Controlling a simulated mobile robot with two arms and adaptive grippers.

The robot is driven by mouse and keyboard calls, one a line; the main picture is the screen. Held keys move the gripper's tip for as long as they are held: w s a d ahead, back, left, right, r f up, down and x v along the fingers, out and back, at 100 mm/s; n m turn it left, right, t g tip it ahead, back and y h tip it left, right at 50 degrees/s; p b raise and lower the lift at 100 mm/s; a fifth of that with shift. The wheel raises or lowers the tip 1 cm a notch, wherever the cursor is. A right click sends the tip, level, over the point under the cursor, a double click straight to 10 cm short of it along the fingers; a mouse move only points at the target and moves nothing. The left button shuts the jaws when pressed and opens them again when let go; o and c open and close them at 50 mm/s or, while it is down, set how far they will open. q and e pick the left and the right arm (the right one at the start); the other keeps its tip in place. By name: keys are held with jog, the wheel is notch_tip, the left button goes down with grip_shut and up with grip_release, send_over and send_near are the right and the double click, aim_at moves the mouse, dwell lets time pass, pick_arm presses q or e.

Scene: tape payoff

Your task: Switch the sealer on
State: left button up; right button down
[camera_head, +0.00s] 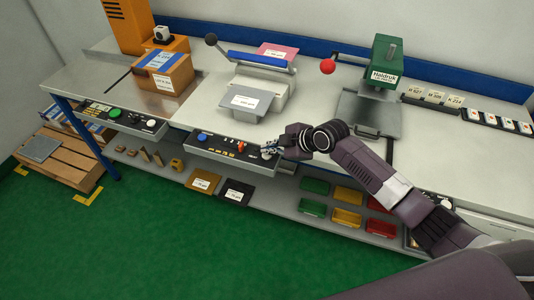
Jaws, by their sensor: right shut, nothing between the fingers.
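The machine that looks like the sealer (257,62) stands at the middle of the bench, with a blue bar and a lever with a black ball. My right gripper (267,150) is shut and empty at the right end of this panel. Its fingers cover part of the panel there, and I cannot tell whether they touch it. My left gripper is not in view.
An orange machine with a box (164,72) is at left, with another control panel (132,121) bearing a green button. A green press (386,62) with a red ball lever stands at right. Coloured bins (347,195) fill the lower shelf. The green floor in front is clear.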

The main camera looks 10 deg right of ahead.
aim_at(268, 156)
jog(key=shift+f, duration=0.15)
jog(key=shift+f+b, duration=0.3)
jog(key=shift+b, duration=0.05)
jog(key=shift+f, duration=0.3)
dwell(0.7)
jog(key=shift+r, duration=0.1)
jog(key=shift+r+p, duration=0.35)
jog(key=shift+r, duration=0.3)
notch_tip(268, 156, up, 6)
jog(key=p, duration=0.5)
dwell(0.4)
